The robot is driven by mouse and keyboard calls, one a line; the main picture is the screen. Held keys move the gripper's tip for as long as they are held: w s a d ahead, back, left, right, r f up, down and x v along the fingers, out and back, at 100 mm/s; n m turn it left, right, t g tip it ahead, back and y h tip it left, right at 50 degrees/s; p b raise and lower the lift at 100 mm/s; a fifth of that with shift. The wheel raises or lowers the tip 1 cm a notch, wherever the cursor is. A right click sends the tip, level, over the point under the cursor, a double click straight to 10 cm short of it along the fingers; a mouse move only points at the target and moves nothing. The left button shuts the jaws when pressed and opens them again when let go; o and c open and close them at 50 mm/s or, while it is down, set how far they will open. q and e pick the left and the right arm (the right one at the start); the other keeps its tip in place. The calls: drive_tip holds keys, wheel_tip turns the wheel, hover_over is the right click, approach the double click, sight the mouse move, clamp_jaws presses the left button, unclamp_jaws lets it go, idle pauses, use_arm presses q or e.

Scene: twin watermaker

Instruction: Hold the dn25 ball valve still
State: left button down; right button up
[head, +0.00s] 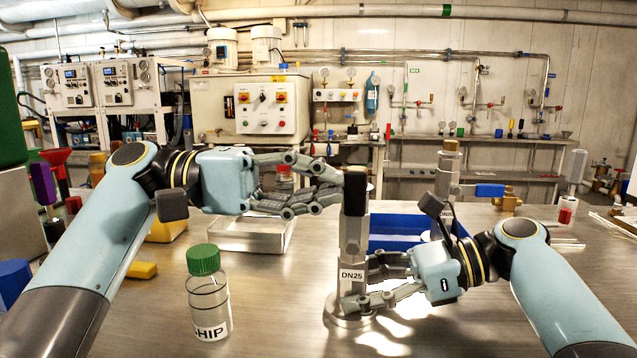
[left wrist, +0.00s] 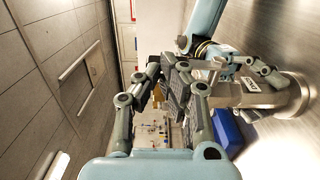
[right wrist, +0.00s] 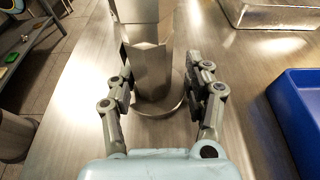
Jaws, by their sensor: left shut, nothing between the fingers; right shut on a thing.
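The DN25 ball valve (head: 352,240) stands upright as a grey metal body with a "DN25" label, on a round metal base (head: 349,320), with a black handle (head: 355,192) at its top. My right gripper (head: 372,285) is shut on its lower body from the right. In the right wrist view my right gripper's fingers (right wrist: 158,92) lie on both sides of the metal body (right wrist: 152,68). My left gripper (head: 338,186) is shut and empty, its fingertips beside the black handle. Whether they touch it I cannot tell. The left wrist view shows the left fingers (left wrist: 178,82) together.
A clear bottle with green cap (head: 208,295) stands front left. A metal tray (head: 250,245) is behind it. A blue bin (head: 397,224) sits behind the valve. A brass-topped fitting (head: 448,165) and a brass valve with blue handle (head: 490,190) stand right of centre.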

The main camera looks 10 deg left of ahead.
sight(355, 176)
use_arm(q)
drive_tip(key=shift+d+r, duration=0.1)
drive_tip(key=shift+d, duration=0.1)
drive_tip(key=d, duration=0.3)
drive_tip(key=shift+s+r, duration=0.1)
drive_tip(key=shift+r, duration=0.3)
drive_tip(key=shift+d+f, duration=0.2)
drive_tip(key=shift+d, duration=0.65)
drive_tip(key=shift+d+f, duration=0.2)
drive_tip(key=shift+d, duration=0.65)
drive_tip(key=a+r, duration=0.8)
drive_tip(key=r, duration=0.3)
drive_tip(key=shift+a, duration=0.35)
idle(1.0)
